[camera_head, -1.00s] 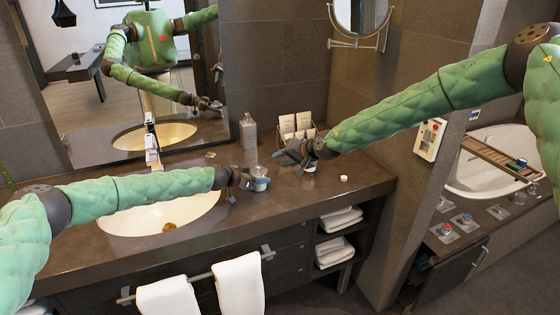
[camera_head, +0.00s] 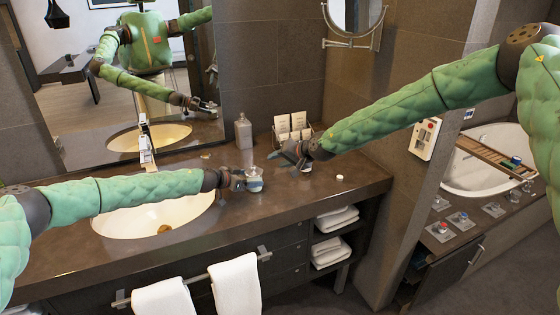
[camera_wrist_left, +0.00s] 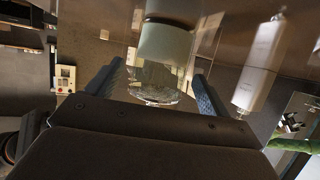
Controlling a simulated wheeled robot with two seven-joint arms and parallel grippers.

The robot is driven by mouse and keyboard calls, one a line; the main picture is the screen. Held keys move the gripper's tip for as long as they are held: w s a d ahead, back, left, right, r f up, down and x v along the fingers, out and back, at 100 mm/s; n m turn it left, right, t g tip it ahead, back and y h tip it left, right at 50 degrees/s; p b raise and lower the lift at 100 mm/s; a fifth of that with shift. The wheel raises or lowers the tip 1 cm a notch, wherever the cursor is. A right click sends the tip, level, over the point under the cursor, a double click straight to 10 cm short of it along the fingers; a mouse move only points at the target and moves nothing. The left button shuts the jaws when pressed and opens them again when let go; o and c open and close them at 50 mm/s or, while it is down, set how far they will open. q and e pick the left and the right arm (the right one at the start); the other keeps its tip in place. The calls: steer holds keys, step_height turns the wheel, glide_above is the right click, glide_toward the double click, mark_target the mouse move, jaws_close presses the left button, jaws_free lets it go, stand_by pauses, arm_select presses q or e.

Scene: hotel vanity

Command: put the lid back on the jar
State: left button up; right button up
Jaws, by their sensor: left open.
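A small jar (camera_head: 255,183) with a clear glass part and a pale blue-white band stands on the counter right of the sink. My left gripper (camera_head: 246,180) is at its left side. In the left wrist view the same jar (camera_wrist_left: 168,45) sits between the two open fingers (camera_wrist_left: 160,90), with no clear contact. A small white disc (camera_head: 340,177), perhaps the lid, lies on the counter to the right. My right gripper (camera_head: 286,157) hovers over the counter behind and right of the jar. A small pale object (camera_head: 306,168) shows under it, mostly hidden; I cannot tell if it is held.
A grey bottle (camera_head: 243,133) and a rack of cards (camera_head: 292,127) stand at the back by the wall. The sink (camera_head: 150,217) lies left of the jar under my left arm, with its faucet (camera_head: 146,140) behind.

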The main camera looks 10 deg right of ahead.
mark_target(247, 178)
arm_select(q)
steer(key=shift+b+v, duration=0.45)
steer(key=shift+v, duration=2.25)
steer(key=shift+f, duration=0.1)
steer(key=shift+s, duration=0.1)
